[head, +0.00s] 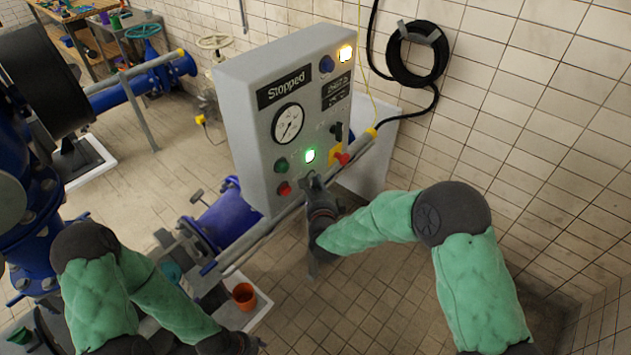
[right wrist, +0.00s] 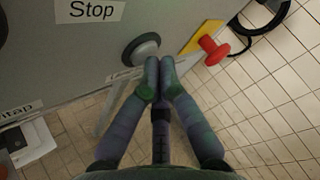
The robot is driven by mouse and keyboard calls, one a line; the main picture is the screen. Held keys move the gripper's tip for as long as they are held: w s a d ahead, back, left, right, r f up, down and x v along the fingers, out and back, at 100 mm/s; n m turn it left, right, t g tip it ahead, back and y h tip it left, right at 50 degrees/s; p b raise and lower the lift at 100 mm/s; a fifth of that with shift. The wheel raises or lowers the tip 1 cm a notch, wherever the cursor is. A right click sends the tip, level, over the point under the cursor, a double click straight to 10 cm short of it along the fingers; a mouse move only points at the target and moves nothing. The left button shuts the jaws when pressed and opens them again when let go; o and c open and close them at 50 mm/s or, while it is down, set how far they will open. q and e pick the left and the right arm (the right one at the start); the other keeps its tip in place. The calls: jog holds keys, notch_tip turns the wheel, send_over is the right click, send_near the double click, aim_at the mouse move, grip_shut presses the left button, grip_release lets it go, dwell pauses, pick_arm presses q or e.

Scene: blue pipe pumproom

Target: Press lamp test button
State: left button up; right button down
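The grey control box (head: 245,120) stands in the middle of the head view, with a "Stopped" sign, a gauge and several buttons and lamps.
A red emergency stop (right wrist: 213,48) on a yellow plate is close right of my right fingertips. A lit green lamp (head: 310,155), a green button (head: 281,165) and a red button (head: 284,188) are nearby. An orange pot (head: 244,297) stands near my left gripper.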

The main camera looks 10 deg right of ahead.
jog(key=shift+w+a, duration=0.1)
jog(key=shift+a, duration=0.05)
dwell(0.3)
jog(key=shift+s+d+b, duration=0.25)
jog(key=shift+b, duration=0.2)
jog(key=shift+s, duration=0.1)
jog(key=s+d+b, duration=0.2)
jog(key=s+d, duration=0.1)
jog(key=s, duration=0.1)
jog(key=shift+s+d, duration=0.4)
dwell(0.7)
